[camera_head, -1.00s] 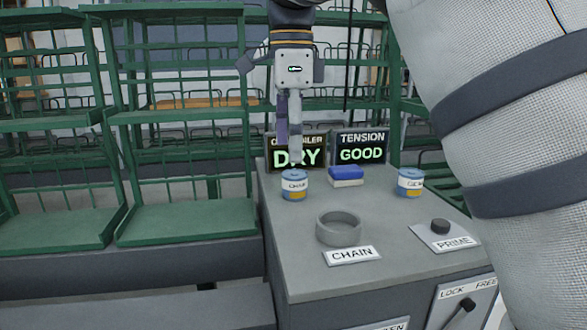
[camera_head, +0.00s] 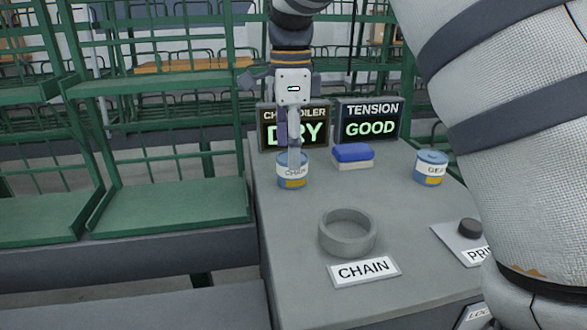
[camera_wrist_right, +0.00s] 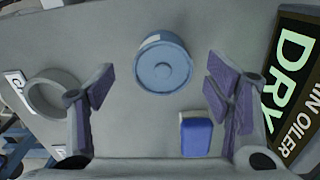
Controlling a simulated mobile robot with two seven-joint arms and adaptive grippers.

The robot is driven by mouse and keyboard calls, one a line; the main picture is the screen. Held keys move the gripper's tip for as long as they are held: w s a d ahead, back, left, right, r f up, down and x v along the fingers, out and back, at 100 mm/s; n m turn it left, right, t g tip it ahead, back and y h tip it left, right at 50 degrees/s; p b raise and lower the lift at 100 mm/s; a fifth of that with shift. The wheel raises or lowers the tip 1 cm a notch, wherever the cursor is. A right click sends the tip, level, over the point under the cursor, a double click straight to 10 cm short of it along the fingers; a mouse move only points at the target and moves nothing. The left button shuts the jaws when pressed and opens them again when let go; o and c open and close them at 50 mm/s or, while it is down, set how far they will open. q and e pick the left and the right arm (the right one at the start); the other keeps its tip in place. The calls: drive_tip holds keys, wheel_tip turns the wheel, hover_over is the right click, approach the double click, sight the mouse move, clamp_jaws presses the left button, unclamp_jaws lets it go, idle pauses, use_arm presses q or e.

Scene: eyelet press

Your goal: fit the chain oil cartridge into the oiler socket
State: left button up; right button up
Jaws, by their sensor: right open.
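The chain oil cartridge (camera_head: 292,178) is a blue can with a white label and a yellow patch. It stands upright on the grey bench top, and its round blue lid (camera_wrist_right: 163,68) shows in the right wrist view. My right gripper (camera_head: 294,150) points down over the cartridge, in front of part of it. In the wrist view its purple-padded fingers (camera_wrist_right: 160,88) are spread wide, with the lid between and slightly beyond them. I cannot tell whether they touch it. The oiler socket (camera_head: 347,246) is an empty grey ring behind a CHAIN plate (camera_head: 364,270). My left gripper is out of view.
A second blue can (camera_head: 430,172) stands at the right. A blue-and-white block (camera_head: 353,160) lies between the cans. The oiler display (camera_head: 278,133) reads DRY and the tension display (camera_head: 368,124) reads GOOD. A PRIME button (camera_head: 470,228) is at the right. Green racks (camera_head: 160,210) stand left.

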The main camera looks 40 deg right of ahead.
sight(287, 179)
wheel_tip(287, 179, down, 3)
drive_tip(key=shift+d+r, duration=0.15)
drive_tip(key=c, duration=1.3)
